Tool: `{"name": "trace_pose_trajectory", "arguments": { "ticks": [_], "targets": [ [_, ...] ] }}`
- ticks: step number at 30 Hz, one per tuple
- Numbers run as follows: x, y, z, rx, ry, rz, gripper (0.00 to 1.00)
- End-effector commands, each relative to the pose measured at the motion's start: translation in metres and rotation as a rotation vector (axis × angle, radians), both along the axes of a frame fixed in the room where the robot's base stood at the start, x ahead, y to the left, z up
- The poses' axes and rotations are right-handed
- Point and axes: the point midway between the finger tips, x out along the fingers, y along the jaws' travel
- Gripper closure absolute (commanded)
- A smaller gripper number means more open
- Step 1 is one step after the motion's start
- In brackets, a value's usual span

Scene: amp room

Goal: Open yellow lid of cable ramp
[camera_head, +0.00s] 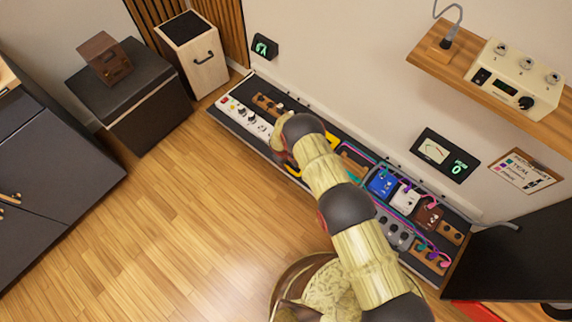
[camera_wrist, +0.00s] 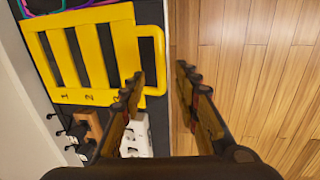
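The yellow lid (camera_wrist: 122,45) is a flat slatted frame with dark slots and printed numbers, and it appears to lie flat over the dark board. The cable ramp under the lid is hidden.
The long pedalboard (camera_head: 222,117) runs along the wall, with pedals and cables (camera_head: 405,199) right of my arm. A white pedal (camera_wrist: 137,138) lies near my left finger. A shelf (camera_head: 425,50) juts from the wall above right. Wooden floor (camera_head: 190,230) in front is clear.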

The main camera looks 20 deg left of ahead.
Motion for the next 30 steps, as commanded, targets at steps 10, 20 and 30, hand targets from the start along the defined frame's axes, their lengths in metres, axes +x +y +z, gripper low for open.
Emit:
{"name": "trace_pose_trajectory", "arguments": {
  "ticks": [10,20,30],
  "targets": [
    [0.007,0.001,-0.04,0.019,-0.009,0.014,0.69],
    [0.014,0.0,-0.075,0.021,-0.01,0.014,0.69],
    [0.015,-0.001,-0.077,0.02,-0.009,0.014,0.69]
  ]
}}
